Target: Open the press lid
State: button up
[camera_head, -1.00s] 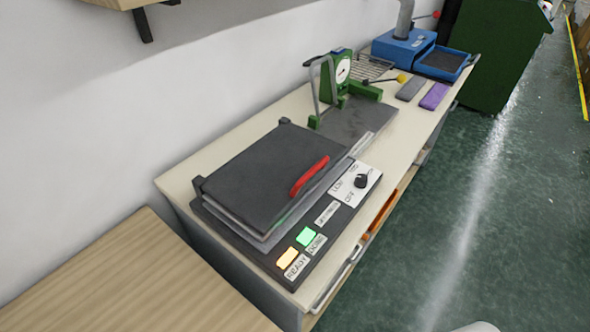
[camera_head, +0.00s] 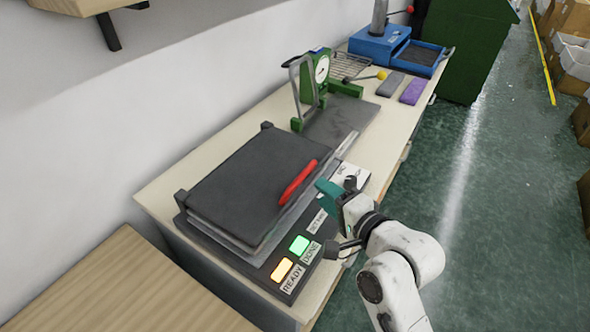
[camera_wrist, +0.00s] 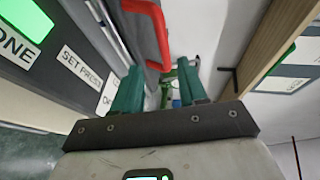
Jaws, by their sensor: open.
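The press (camera_head: 280,284) stands at the near end of the bench, and its dark lid (camera_head: 250,180) is down, lying flat over the lower plate. A red handle (camera_head: 298,182) sits on the lid's right edge. My gripper (camera_head: 326,188) is just right of the handle, above the control panel, apart from it. In the wrist view its two teal fingers (camera_wrist: 160,88) are open with nothing between them, and the red handle (camera_wrist: 150,28) shows ahead, above them. Part of the panel and its knob area is hidden behind my gripper in the head view.
The READY light (camera_head: 282,270) and the DONE light (camera_head: 300,245) glow on the panel. A green gauge device (camera_head: 316,75) stands behind the press. A grey block (camera_head: 390,84) and a purple block (camera_head: 413,91) lie farther back. The floor right of the bench is clear.

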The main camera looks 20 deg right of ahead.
jog(key=p, duration=0.1)
send_near(298, 172)
jog(key=w+a, duration=0.1)
jog(key=w, duration=0.1)
jog(key=w+a+r, duration=0.2)
jog(key=w, duration=0.1)
jog(key=shift+w+a, duration=0.3)
jog(key=shift+a, duration=0.1)
grip_shut()
